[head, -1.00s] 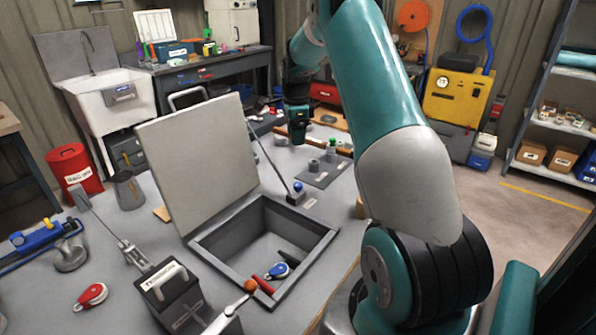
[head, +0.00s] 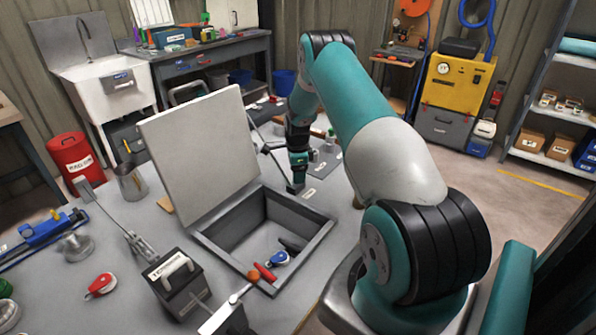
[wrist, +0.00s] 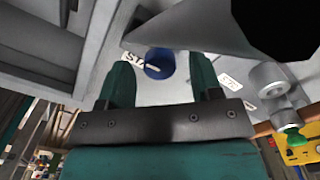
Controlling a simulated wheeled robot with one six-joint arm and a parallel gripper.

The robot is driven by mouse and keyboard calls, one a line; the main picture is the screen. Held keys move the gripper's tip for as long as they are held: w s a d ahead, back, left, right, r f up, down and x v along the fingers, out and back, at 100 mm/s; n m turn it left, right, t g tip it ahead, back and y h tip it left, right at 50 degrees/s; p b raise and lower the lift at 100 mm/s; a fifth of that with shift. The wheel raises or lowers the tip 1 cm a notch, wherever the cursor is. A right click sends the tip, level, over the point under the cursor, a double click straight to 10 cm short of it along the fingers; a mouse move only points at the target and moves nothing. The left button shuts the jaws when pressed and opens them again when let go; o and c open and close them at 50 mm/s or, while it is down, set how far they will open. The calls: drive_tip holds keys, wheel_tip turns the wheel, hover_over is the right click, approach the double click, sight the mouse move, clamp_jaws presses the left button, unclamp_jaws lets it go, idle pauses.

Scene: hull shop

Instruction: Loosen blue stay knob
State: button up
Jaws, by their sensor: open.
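The blue stay knob (wrist: 159,63) shows in the wrist view, between and just beyond my fingertips, beside a label that reads "STA…". My gripper (wrist: 162,72) is open, with one teal finger on each side of the knob; I cannot tell whether either touches it. In the head view my gripper (head: 296,186) points down at the knob's place by the hatch's back right corner and hides the knob. The pale hatch lid (head: 200,155) stands raised and tilted back, with the thin stay rod (head: 265,150) behind it to the right.
The open hatch box (head: 208,245) holds a blue pulley (head: 276,259) and a red-handled item. A dark weight box (head: 175,285) stands at the front. A red pulley (head: 101,285) lies to the left. Grey fittings stand right of my gripper in the wrist view (wrist: 267,77).

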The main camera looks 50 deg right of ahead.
drive_tip(key=shift+f, duration=0.3)
drive_tip(key=c, duration=0.9)
